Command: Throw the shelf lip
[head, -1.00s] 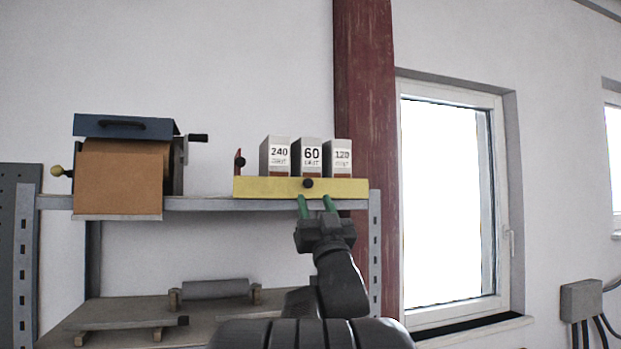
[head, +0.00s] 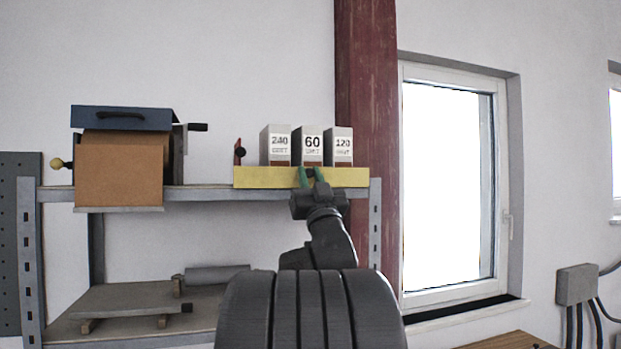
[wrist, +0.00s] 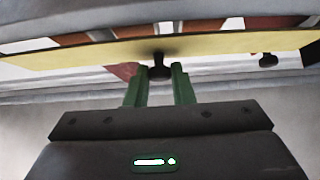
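The shelf lip is a long yellow board (head: 262,177) along the front of the upper shelf. It stands upright before three grey cartons marked 240 (head: 275,143), 60 (head: 307,143) and 120 (head: 339,143). In the wrist view the lip (wrist: 225,44) crosses the top, with its black knob (wrist: 159,67) between my green fingers. My gripper (head: 311,176) is raised to the lip from below and in front, its fingers closed in on both sides of the knob. The knob is hidden in the head view.
Left on the shelf is a brown box-like machine (head: 120,170) with a blue lid and cranks. A lower shelf (head: 110,298) holds a roller. A dark red post (head: 367,120) and a window (head: 450,180) are at right.

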